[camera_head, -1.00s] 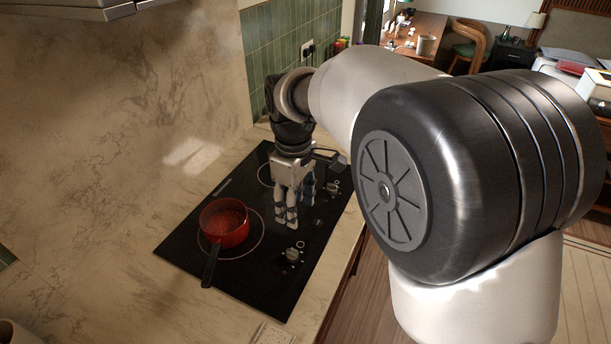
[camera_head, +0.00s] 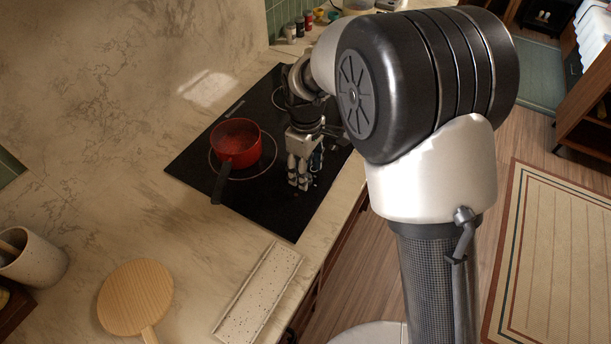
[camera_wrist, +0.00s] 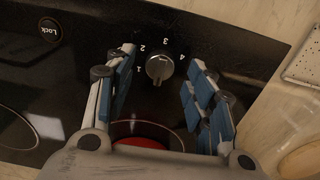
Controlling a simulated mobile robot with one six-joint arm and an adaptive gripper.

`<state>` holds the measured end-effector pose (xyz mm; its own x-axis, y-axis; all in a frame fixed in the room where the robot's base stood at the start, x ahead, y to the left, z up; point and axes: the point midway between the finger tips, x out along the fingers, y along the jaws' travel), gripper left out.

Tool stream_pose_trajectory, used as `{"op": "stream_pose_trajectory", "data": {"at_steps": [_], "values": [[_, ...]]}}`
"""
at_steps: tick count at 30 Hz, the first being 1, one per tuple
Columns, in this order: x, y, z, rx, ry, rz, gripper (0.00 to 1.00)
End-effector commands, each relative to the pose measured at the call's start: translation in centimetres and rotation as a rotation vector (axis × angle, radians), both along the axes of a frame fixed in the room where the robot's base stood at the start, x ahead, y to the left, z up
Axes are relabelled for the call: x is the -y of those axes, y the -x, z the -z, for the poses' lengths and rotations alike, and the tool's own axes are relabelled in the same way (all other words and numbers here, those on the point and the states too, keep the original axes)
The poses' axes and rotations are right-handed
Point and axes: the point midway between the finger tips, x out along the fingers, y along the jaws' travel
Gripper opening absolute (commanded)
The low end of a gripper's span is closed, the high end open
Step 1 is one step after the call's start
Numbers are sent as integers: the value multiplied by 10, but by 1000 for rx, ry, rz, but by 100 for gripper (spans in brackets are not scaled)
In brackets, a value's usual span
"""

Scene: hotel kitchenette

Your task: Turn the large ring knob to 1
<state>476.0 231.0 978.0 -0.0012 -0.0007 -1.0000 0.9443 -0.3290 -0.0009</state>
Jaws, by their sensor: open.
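A round dark metallic knob (camera_wrist: 159,68) sits on the black hob (camera_wrist: 250,50), with the digits 1 to 4 printed around it. The 1 is at its left and the 4 at its right in the wrist view; I cannot tell clearly where its pointer stands. My gripper (camera_wrist: 159,60) is open, with blue-padded fingers either side of the knob and gaps on both sides. In the head view my gripper (camera_head: 299,185) points down over the hob's front part and hides the knob there.
A red pot (camera_head: 237,143) stands on the burner left of my gripper, its dark handle towards the front. A speckled tray (camera_head: 258,292), a round wooden board (camera_head: 135,297) and a beige cup (camera_head: 34,257) are on the worktop (camera_head: 190,240). Small jars stand at the back.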

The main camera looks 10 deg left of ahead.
Motion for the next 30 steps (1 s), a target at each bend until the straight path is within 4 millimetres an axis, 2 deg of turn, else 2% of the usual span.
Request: {"op": "stream_pose_trajectory", "data": {"at_steps": [1,6,15,30], "values": [[0,0,8,0,0,0,50],[0,0,18,0,0,0,50],[0,0,18,1,-1,0,49],[0,0,18,1,-1,0,16]]}}
